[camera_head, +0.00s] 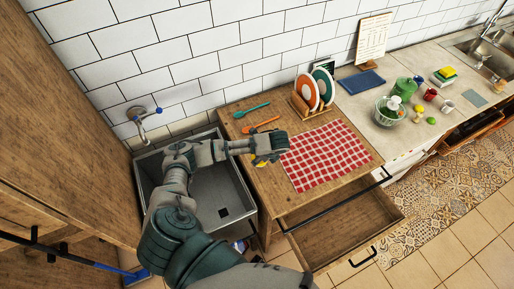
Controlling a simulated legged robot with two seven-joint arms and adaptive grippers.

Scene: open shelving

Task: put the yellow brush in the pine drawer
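A small yellow patch (261,164), likely part of the yellow brush, shows at the left edge of the wooden counter top, just under my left gripper. The rest of it is hidden. My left gripper (272,147) is over the counter's left part, its arm coming up from the bottom of the view across the sink. Its fingers are dark and small here, so I cannot tell whether they are open or touch the yellow thing. The pine drawer (338,232) under the counter is pulled open and looks empty. My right gripper is not in view.
A teal brush (251,110) and an orange brush (261,125) lie behind the gripper. A red checked cloth (325,155) covers the counter's middle. A plate rack (301,108) stands behind it. A grey sink (229,199) is on the left; a tall wooden cabinet (60,120) stands further left.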

